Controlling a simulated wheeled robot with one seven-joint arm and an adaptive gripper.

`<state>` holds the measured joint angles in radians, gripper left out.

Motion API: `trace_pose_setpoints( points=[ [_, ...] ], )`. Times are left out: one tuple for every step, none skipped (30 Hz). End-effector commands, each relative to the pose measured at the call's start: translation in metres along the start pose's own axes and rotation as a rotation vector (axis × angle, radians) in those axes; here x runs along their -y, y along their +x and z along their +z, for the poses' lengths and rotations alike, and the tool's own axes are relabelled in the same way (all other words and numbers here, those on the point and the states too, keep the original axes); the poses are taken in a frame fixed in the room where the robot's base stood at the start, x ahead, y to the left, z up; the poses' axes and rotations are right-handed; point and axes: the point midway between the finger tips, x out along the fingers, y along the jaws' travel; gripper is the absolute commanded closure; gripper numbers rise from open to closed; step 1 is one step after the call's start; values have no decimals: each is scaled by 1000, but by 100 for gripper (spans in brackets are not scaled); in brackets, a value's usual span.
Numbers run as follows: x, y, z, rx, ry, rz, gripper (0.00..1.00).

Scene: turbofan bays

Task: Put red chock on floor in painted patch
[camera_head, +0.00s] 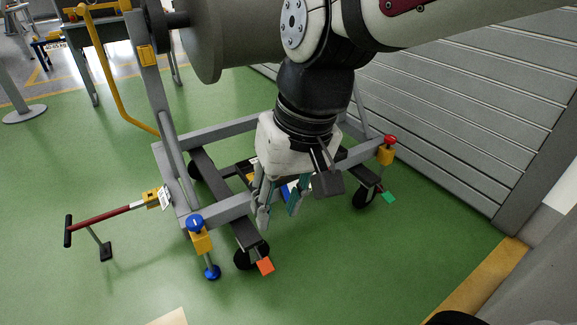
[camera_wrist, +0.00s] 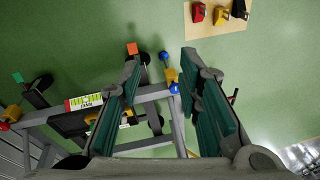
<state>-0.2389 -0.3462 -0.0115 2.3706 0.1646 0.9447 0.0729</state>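My gripper (camera_head: 278,212) is open and empty, pointing down in front of the wheeled grey stand. In the wrist view its two teal-padded fingers (camera_wrist: 160,70) stand wide apart with nothing between them. A red chock-like block (camera_wrist: 198,13) lies on a tan patch (camera_wrist: 212,36) at the top of the wrist view, well beyond the fingertips.
The wheeled stand (camera_head: 222,128) is under and behind my gripper, with a blue-knobbed jack (camera_head: 200,240), a red-knobbed jack (camera_head: 386,152), an orange tag (camera_head: 265,266) and a red tow bar (camera_head: 100,215). A slatted grey wall (camera_head: 455,105) closes the right side.

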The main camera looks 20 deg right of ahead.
Motion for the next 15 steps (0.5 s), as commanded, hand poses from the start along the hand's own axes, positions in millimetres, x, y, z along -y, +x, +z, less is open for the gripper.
trace_pose_setpoints(
  points=[
    [-15,-12,22,7,15,22,68],
    [-23,-16,36,18,22,36,68],
    [-33,-22,54,32,32,55,68],
    [-40,-25,67,44,41,70,68],
    [-46,-28,79,54,48,83,68],
    [-53,-32,96,69,59,100,68],
    [-57,-34,106,78,68,113,68],
    [-61,-35,117,88,75,123,68],
    [-66,-37,128,99,85,137,68],
    [-69,-38,136,106,91,145,68],
    [-71,-38,143,115,97,152,68],
    [-73,-39,150,121,104,160,68],
    [-74,-40,154,126,108,165,68],
    [-76,-40,158,129,110,169,68],
    [-77,-40,161,133,113,173,68]
  ],
)
